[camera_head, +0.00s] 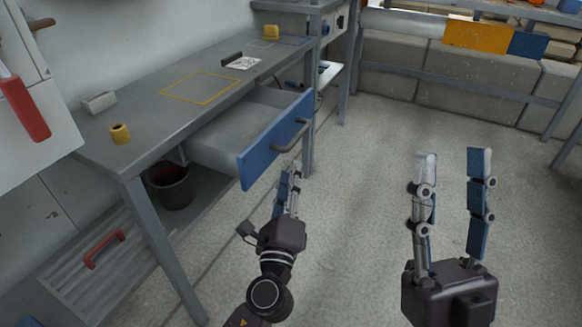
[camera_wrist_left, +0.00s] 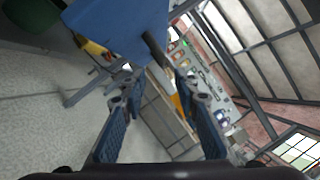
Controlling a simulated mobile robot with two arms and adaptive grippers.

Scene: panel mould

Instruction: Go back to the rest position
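My left gripper (camera_head: 288,172) is just below and in front of the pulled-out drawer's handle in the head view. In the left wrist view its two blue-padded fingers (camera_wrist_left: 155,78) stand apart with nothing between the pads. The drawer's blue front (camera_head: 270,143) and dark handle (camera_head: 291,136) show in the head view; the blue front (camera_wrist_left: 122,28) also shows at the top of the left wrist view. The handle appears apart from the fingers. My right gripper (camera_head: 452,158) is upright over bare floor at the right, its fingers apart and empty.
The grey workbench (camera_head: 150,105) carries a yellow tape roll (camera_head: 120,133), a grey block (camera_head: 99,102) and a yellow outlined square. A dark bin (camera_head: 172,186) stands under the bench. A red-handled ribbed unit (camera_head: 105,249) is at lower left. The floor (camera_head: 370,180) between my grippers is clear.

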